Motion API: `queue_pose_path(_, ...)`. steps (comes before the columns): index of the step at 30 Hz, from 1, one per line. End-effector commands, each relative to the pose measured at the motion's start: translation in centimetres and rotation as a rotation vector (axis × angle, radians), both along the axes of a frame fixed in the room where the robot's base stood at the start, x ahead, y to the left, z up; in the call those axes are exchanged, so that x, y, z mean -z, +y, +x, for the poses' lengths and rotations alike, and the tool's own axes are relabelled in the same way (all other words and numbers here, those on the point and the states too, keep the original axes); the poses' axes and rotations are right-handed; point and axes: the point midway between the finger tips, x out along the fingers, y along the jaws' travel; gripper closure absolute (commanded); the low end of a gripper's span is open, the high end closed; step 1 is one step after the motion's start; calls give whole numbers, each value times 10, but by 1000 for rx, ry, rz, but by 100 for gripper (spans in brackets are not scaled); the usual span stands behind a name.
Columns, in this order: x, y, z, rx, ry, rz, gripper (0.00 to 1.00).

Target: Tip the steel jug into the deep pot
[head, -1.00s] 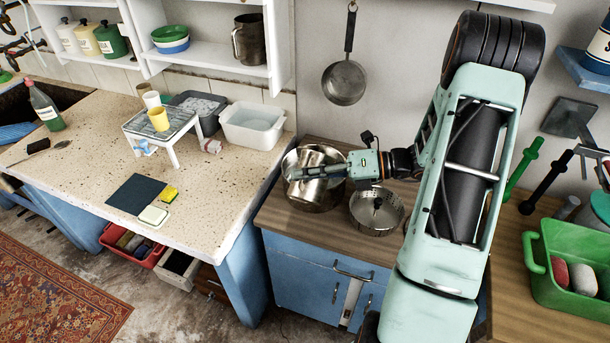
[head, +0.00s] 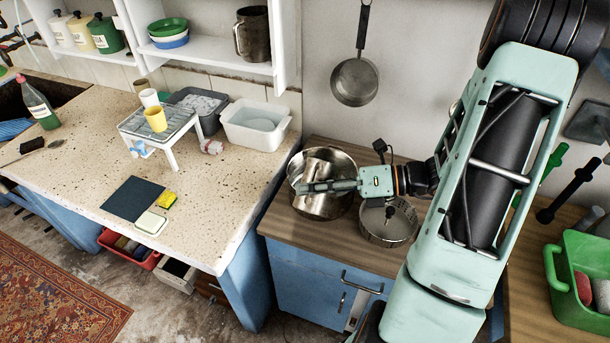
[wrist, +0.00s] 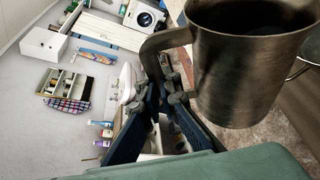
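The deep pot (head: 346,165) is a wide steel pot on the brown wooden worktop. The steel jug (head: 320,207) is over the pot's mouth and looks tilted; I cannot tell how far it reaches inside. My gripper (head: 308,188) comes from the right across the pot, with its fingers over the jug. In the wrist view the jug (wrist: 250,70) fills the upper right, with a dark interior. Its curved handle runs down between my fingers (wrist: 168,92), which look closed on it. I see no stream, and the pot's bottom is hidden.
A perforated steel strainer (head: 388,222) stands close right of the pot, under my arm. A pan (head: 355,83) hangs on the wall behind. A white basin (head: 254,128) stands on the stone counter at left. A green tub (head: 580,268) is at far right.

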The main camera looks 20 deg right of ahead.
Motion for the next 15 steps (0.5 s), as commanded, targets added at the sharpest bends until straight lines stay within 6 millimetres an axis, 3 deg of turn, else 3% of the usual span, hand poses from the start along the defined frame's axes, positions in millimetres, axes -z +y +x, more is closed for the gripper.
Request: queue_pose_path(15,11,2,-6,-3,-83,-64,100)
